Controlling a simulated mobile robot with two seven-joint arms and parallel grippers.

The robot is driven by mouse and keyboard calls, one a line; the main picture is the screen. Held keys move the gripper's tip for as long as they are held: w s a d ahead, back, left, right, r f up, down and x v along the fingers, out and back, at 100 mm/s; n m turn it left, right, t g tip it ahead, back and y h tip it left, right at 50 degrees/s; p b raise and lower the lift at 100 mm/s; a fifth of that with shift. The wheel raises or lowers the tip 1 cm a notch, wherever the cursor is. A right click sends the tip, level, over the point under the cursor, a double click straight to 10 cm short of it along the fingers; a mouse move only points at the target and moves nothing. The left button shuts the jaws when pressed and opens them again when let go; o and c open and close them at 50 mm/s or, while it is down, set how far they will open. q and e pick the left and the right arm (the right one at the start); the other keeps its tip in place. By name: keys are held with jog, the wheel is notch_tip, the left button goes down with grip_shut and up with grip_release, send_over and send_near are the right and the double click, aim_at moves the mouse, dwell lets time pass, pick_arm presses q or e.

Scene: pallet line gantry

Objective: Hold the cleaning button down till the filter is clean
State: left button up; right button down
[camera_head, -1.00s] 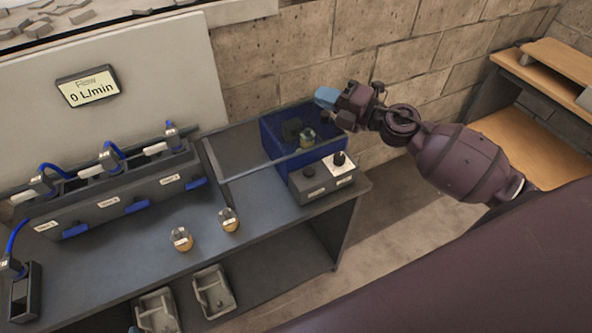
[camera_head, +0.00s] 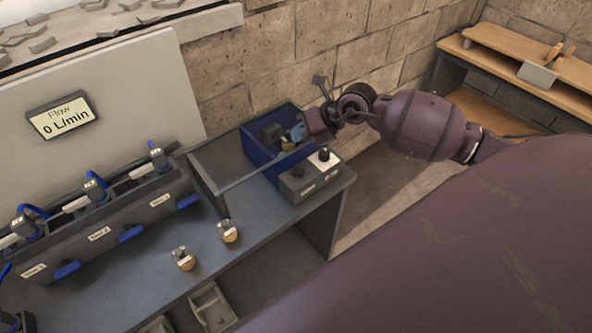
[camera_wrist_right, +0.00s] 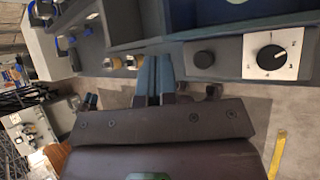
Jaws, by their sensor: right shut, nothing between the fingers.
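The grey control box (camera_head: 308,178) stands at the right end of the bench. Its left half carries a round black button or knob (camera_head: 298,171); its right half has a black dial (camera_head: 323,155) on a white plate. Both also show in the right wrist view, the black knob (camera_wrist_right: 204,59) and the dial (camera_wrist_right: 271,54). My left gripper is out of view.
Two brass-and-grey fittings (camera_head: 228,231) (camera_head: 183,258) stand on the bench top (camera_head: 130,285). A flow display (camera_head: 62,117) reads 0 L/min. A rack (camera_head: 110,235) with blue hoses stands at left. A stone wall is close behind the bin.

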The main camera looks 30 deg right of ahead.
aim_at(298, 171)
jog(key=shift+a, duration=0.1)
dwell(0.3)
notch_tip(298, 171, down, 8)
jog(key=b, duration=0.5)
jog(key=shift+f+b, duration=0.2)
jog(key=shift+b, duration=0.2)
jog(key=shift+f, duration=0.2)
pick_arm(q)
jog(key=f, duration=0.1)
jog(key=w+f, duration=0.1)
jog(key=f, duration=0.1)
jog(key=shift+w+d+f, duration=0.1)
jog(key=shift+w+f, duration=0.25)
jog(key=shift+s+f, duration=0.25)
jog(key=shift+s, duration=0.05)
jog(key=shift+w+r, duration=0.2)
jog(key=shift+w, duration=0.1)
